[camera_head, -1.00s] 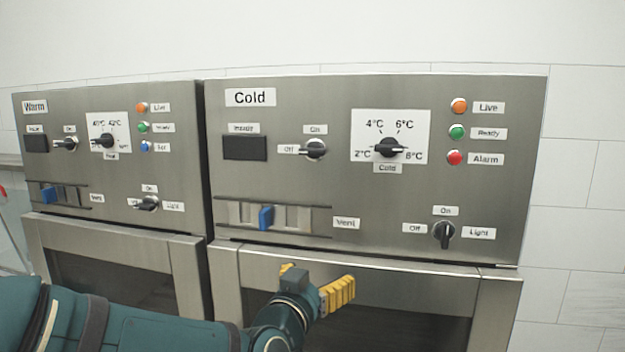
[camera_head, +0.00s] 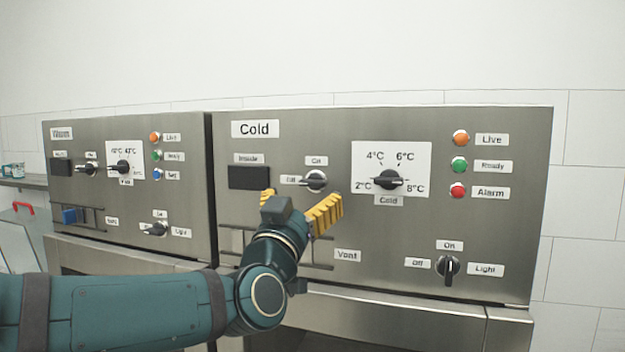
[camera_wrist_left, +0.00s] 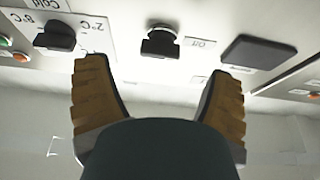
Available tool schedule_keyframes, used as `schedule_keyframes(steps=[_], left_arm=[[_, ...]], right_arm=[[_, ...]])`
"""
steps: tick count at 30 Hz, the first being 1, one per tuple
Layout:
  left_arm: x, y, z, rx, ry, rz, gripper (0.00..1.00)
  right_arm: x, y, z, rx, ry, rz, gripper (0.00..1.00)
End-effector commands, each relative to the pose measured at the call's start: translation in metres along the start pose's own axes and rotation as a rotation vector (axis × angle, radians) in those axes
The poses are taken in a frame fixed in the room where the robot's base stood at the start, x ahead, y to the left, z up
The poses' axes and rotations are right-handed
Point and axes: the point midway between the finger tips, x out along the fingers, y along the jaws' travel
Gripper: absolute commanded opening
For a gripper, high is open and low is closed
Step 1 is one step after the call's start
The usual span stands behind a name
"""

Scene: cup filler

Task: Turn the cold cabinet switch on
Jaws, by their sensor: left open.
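The cold cabinet (camera_head: 470,130) has a black rotary switch (camera_head: 315,180) between the Off label at its left and the On label above. Its handle lies sideways, towards Off. My left gripper (camera_head: 303,205) is open and empty, just below this switch, with its yellow fingers spread. In the left wrist view, the switch (camera_wrist_left: 160,42) shows ahead, between the two fingertips of the left gripper (camera_wrist_left: 158,75) and apart from them. My right gripper is in no view.
A temperature dial (camera_head: 388,180) is right of the switch and a dark display (camera_head: 248,177) left of it. A light switch (camera_head: 447,268) is lower right. My arm hides the vent slider. The warm cabinet (camera_head: 90,135) stands at the left.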

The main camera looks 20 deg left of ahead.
Motion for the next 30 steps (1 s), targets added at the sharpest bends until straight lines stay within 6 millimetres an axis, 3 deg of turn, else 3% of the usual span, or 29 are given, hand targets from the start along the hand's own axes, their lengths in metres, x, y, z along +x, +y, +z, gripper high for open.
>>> schedule_keyframes(steps=[3, 9, 22, 23, 28, 30], left_arm=[[0.023, 0.0, 0.0, -0.001, -0.002, -0.001, 0.83], [0.048, 0.0, 0.0, 0.0, -0.001, 0.0, 0.83], [0.057, 0.0, 0.001, -0.001, -0.001, 0.0, 0.83], [0.057, 0.0, 0.001, -0.001, -0.001, 0.0, 0.79], [0.057, 0.0, 0.001, -0.001, -0.001, 0.0, 0.19], [0.057, 0.0, 0.001, -0.001, -0.001, 0.0, 0.14]], right_arm=[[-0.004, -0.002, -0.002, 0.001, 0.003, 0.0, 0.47], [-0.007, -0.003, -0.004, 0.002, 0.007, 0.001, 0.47], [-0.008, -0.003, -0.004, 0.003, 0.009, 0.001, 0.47], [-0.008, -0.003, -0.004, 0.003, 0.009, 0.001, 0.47], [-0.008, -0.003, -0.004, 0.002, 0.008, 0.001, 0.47], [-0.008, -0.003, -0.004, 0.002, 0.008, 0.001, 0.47]])
